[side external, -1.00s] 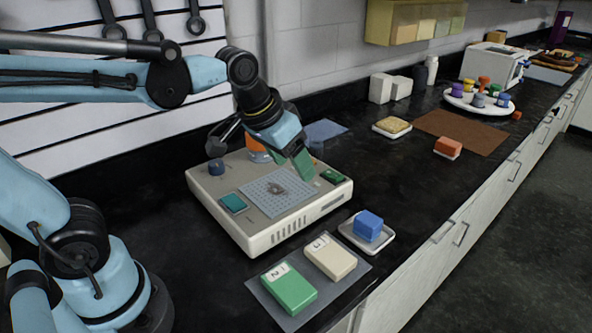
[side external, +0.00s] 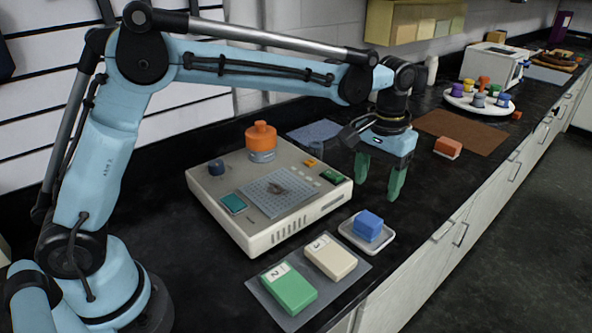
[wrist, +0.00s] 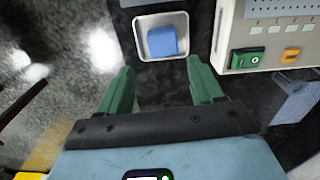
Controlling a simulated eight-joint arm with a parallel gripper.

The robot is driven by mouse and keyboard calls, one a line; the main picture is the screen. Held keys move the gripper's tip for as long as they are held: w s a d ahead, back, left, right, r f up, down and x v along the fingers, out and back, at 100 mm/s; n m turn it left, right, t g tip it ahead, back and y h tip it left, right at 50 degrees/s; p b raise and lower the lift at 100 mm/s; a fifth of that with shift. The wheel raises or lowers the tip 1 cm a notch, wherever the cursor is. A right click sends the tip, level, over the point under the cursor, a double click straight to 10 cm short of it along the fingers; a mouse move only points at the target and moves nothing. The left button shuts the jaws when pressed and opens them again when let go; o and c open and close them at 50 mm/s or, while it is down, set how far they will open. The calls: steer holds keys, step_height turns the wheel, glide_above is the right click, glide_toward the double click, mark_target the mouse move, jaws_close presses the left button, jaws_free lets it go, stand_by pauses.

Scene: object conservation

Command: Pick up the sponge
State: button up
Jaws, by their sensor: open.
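My gripper (side external: 380,183) is open and empty, its green fingers pointing down over the counter behind the white dish (side external: 380,247). A blue block (side external: 368,224), which may be the sponge, rests in that dish. In the wrist view the block (wrist: 162,41) and dish (wrist: 160,19) lie beyond my open fingertips (wrist: 160,68), apart from them. A tan, sponge-like slab on another dish, seen earlier, is now hidden behind my arm in the side view. A yellow patch (wrist: 42,158) at the wrist view's lower left may be it. I cannot tell which is the sponge.
A beige machine (side external: 245,228) with an orange knob (side external: 261,137) stands left of the dish. Green (side external: 288,290) and cream (side external: 331,257) boxes lie on a grey mat in front. An orange-red block (side external: 448,146) sits on a brown mat (side external: 480,137).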

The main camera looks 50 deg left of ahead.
mark_target(368, 219)
steer(key=f, duration=1.1)
steer(key=shift+a+f, duration=0.2)
steer(key=shift+f, duration=0.15)
steer(key=shift+c, duration=0.3)
steer(key=c, duration=0.7)
steer(key=shift+o, duration=0.2)
steer(key=shift+r, duration=0.1)
steer(key=shift+r, duration=0.45)
steer(key=r, duration=0.2)
steer(key=s+d+r, duration=0.1)
steer(key=r, duration=0.1)
steer(key=s+d+r, duration=0.6)
steer(key=s+d, duration=0.1)
steer(key=shift+s, duration=0.25)
